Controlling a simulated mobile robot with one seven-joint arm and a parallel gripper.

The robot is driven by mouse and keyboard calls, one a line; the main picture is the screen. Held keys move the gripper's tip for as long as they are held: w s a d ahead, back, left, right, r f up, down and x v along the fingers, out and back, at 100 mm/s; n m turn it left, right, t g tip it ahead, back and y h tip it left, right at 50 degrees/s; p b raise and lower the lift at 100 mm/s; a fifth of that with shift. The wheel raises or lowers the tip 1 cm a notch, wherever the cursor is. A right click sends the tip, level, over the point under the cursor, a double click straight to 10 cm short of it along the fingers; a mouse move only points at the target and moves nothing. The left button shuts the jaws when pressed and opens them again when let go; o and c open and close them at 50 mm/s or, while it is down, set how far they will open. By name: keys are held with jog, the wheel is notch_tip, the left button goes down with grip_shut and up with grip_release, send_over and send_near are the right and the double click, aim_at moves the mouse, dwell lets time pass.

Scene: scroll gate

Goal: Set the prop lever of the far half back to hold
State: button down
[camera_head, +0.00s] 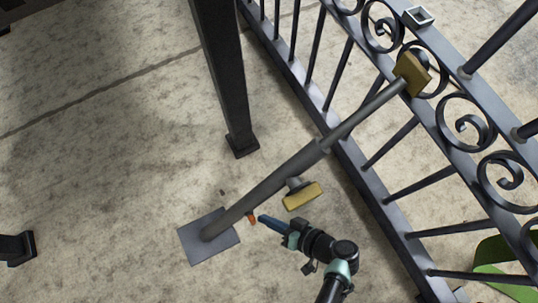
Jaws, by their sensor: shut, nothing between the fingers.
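A grey prop strut (282,178) slants from a flat floor plate (190,243) up to a brass-coloured block (411,74) on the gate. A brass-coloured pad (303,196) stands out from the strut's lower side on a short stub. A small orange piece (251,218) shows beside the lower strut; I cannot tell whether it is the lever's tip. My gripper (262,219) is shut and empty, its blue fingers pointing left, close to the orange piece. I cannot tell whether they touch. No lever marking is readable.
The scrolled gate half (375,178) runs diagonally along the right. A dark post (228,80) stands behind the strut. Another dark post foot (17,248) is at the left edge. A green curved object (496,252) lies at lower right. Bare concrete is open at left.

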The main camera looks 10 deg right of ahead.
dwell(0.6)
jog(key=p+v, duration=0.5)
jog(key=v, duration=0.8)
jog(key=shift+s+f, duration=0.1)
jog(key=shift+s, duration=0.05)
